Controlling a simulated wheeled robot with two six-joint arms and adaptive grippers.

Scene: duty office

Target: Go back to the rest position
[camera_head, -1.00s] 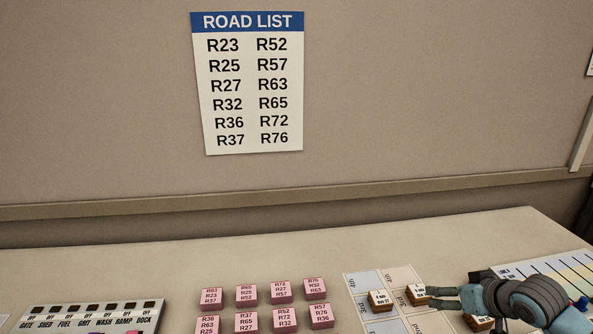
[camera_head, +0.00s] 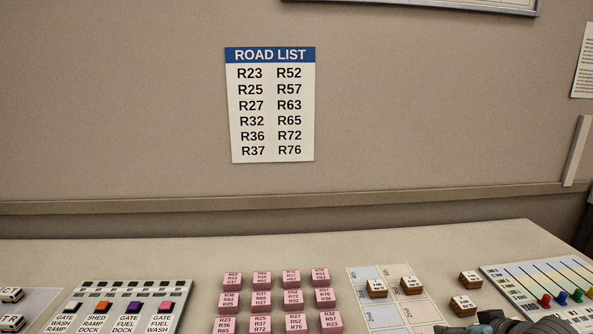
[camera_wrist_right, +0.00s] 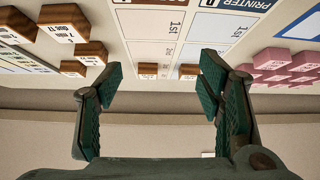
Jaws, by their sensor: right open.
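My right gripper (camera_wrist_right: 160,90) is open and empty in the right wrist view, its two green-padded fingers spread wide. In the head view, only part of my right arm (camera_head: 500,322) shows at the bottom right edge, near the front of the printed sheet. My left gripper is in neither view.
Two wooden label blocks (camera_head: 376,288) (camera_head: 411,285) stand on the printed sheet (camera_head: 385,316). More wooden blocks (camera_head: 470,279) lie right of it, beside a board with coloured pegs (camera_head: 546,299). Pink blocks (camera_head: 293,298) stand in rows; a switch panel (camera_head: 130,290) is left.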

